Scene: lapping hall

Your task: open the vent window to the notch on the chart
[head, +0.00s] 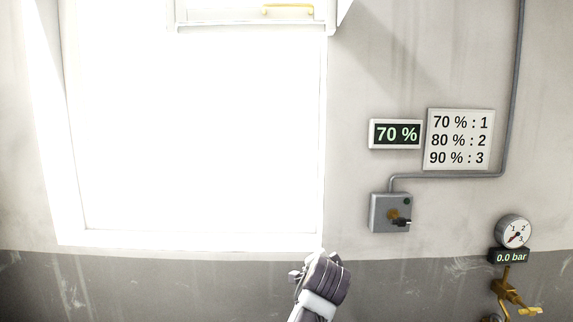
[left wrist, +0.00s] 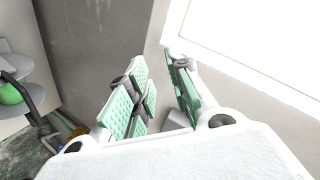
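The vent window (head: 208,20) is a white-framed sash at the top of the head view, cut off by the picture edge, with a yellow handle (head: 288,10); how far it stands open cannot be told. The chart (head: 460,140) reads 70 %: 1, 80 %: 2, 90 %: 3. The display (head: 396,134) beside it reads 70 %. My left gripper (left wrist: 158,85) is open and empty in the left wrist view, near a white frame corner. A dark gripper (head: 322,278), seemingly my right, is below the window's lower right corner; its fingers are unclear.
A large bright window opening (head: 195,130) fills the left of the head view. A grey switch box (head: 391,213) is on the wall under the display. A gauge (head: 514,231) reading 0.0 bar and a brass valve (head: 513,295) are at lower right. A green object (left wrist: 10,92) shows at far left.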

